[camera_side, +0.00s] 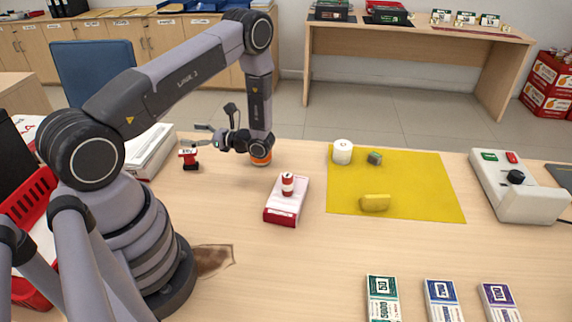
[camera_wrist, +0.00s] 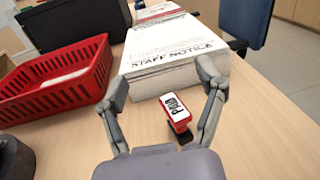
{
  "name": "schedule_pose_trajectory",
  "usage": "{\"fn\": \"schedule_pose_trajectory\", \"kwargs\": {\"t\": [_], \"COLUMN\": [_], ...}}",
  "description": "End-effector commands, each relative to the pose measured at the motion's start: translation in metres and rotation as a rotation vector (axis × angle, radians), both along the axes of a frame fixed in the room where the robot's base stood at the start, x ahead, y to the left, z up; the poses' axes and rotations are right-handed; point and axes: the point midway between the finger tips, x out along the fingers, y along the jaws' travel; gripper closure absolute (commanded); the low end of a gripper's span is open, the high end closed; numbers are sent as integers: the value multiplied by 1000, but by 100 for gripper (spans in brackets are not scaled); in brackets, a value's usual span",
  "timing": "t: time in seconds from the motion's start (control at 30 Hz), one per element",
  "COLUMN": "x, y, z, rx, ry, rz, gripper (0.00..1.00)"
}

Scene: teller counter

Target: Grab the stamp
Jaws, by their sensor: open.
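The stamp (camera_side: 188,158) is small, with a red upper part and a black base, and stands upright on the wooden counter. In the wrist view the stamp (camera_wrist: 177,112) shows a white top label reading "PAID". My gripper (camera_side: 200,136) is open and points left, close to the stamp in the side view. In the wrist view the two fingers of my gripper (camera_wrist: 164,85) are spread wide, with the stamp in the space between them, nearer the right finger. I see no finger touching it.
A stack of "STAFF NOTICE" papers (camera_wrist: 170,50) stands just behind the stamp. A red basket (camera_wrist: 55,80) is to its left. A red-and-white box (camera_side: 287,205) with a small red-and-white cylinder (camera_side: 287,184) on top sits mid-counter. A yellow mat (camera_side: 420,185) lies farther right.

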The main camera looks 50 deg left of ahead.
Motion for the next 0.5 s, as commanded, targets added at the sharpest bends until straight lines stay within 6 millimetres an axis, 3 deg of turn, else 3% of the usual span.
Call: {"fn": "schedule_pose_trajectory", "kwargs": {"t": [0.37, 0.5], "x": [-3, -4], "y": [3, 3], "z": [-42, -65], "rx": [2, 2], "ry": [39, 39], "rz": [-21, -21], "gripper": [30, 30]}}
